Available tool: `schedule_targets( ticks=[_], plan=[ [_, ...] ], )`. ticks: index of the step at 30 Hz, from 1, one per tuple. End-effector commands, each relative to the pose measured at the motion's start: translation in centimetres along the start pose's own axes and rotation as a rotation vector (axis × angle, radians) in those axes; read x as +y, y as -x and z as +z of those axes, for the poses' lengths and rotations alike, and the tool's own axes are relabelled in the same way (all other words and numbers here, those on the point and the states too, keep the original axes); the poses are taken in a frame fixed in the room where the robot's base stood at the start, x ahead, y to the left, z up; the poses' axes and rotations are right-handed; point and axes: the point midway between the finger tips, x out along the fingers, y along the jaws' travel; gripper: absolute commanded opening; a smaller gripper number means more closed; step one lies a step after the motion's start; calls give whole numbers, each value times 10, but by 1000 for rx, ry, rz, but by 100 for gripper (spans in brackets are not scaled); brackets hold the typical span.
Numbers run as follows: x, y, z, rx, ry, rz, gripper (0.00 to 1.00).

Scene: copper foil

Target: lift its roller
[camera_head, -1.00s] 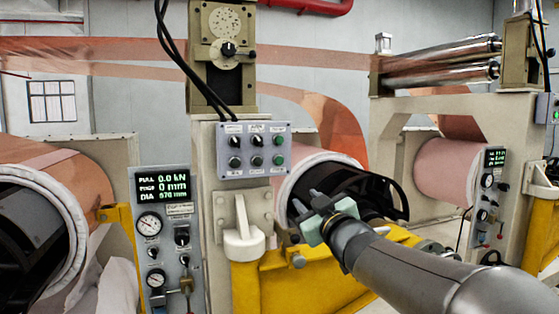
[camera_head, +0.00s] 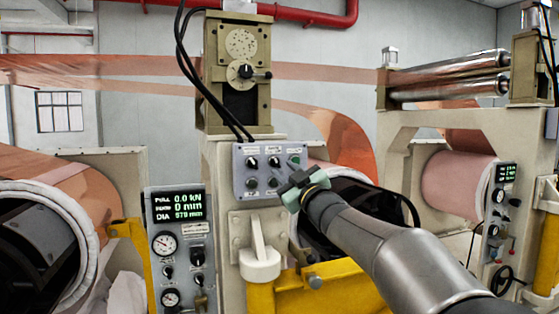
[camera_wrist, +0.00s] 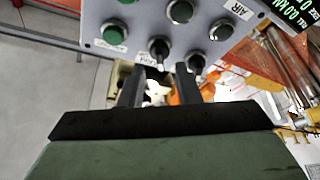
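A grey control panel (camera_head: 243,184) with two rows of knobs and buttons is fixed to the middle cream post. My gripper (camera_head: 290,180) is in front of its lower right part. In the wrist view the panel (camera_wrist: 140,12) fills the top, with a green button (camera_wrist: 113,34), grey buttons and two small toggle levers. My gripper's fingers (camera_wrist: 159,85) are apart, with nothing held between them. One lever (camera_wrist: 158,48) shows just beyond the gap; contact cannot be told. Two polished rollers (camera_head: 450,72) sit on the right-hand frame. Which roller the task means is not clear.
A gauge panel (camera_head: 178,222) with a lit display stands left of the post. A yellow support (camera_head: 330,290) lies below my arm. Copper rolls stand at left (camera_head: 85,190) and right (camera_head: 455,180). Black cables (camera_head: 190,65) hang beside the post.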

Motion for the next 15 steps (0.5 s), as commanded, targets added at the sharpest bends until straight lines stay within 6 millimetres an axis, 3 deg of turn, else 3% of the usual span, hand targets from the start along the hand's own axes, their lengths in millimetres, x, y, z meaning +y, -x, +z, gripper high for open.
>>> schedule_targets(
  ticks=[6,15],
  plan=[
    [0,-31,-1,0,0,-1,30],
    [0,-38,0,-1,1,1,30]
  ],
)
